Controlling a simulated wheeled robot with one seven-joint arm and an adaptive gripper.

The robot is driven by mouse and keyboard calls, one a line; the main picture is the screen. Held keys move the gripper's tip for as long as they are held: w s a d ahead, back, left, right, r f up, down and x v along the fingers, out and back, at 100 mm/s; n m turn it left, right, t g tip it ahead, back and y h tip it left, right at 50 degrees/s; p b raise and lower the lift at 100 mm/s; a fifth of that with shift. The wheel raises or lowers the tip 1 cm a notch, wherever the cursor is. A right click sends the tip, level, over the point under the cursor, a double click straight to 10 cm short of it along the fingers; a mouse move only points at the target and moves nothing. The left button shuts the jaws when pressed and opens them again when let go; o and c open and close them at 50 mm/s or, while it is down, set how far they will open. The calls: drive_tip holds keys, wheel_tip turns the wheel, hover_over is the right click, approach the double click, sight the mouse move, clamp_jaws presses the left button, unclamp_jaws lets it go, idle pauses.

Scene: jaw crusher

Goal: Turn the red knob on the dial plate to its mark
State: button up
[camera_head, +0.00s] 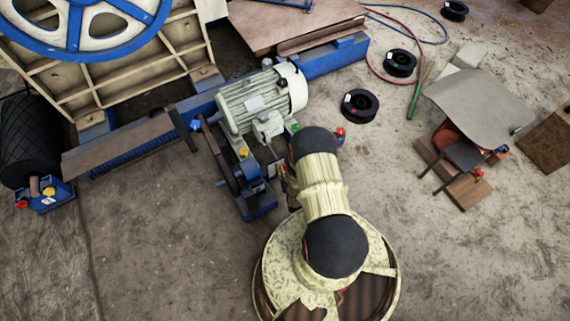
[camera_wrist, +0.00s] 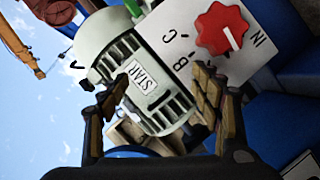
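The red knob (camera_wrist: 220,28) sits on a white dial plate (camera_wrist: 172,22) in the upper right of the wrist view. The knob is lobed, and its white line points down and slightly right in that view. Letters B and C stand beside it, and IN stands on its other side. My gripper (camera_wrist: 163,95) is open and empty, its padded fingers spread apart below the plate in the picture. The knob lies above the right finger, and no contact shows. In the head view my arm hides the gripper.
Black spools (camera_head: 360,105) and a small bench (camera_head: 482,105) stand right. Open floor lies between.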

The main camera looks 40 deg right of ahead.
drive_tip(key=s+d+f+m+p, duration=0.2)
drive_tip(key=s+d+f+m, duration=0.15)
drive_tip(key=s+d, duration=0.4)
drive_tip(key=a+f+m+y, duration=0.4)
drive_tip(key=a+m+y, duration=0.15)
drive_tip(key=a, duration=0.25)
drive_tip(key=a+b+x, duration=0.1)
drive_tip(key=b+x, duration=0.1)
drive_tip(key=x, duration=0.5)
drive_tip(key=shift+w+d+r, duration=0.15)
drive_tip(key=shift+w+d, duration=0.15)
drive_tip(key=shift+w, duration=0.2)
drive_tip(key=shift+c, duration=1.1)
drive_tip(key=shift+n, duration=0.3)
drive_tip(key=c, duration=0.9)
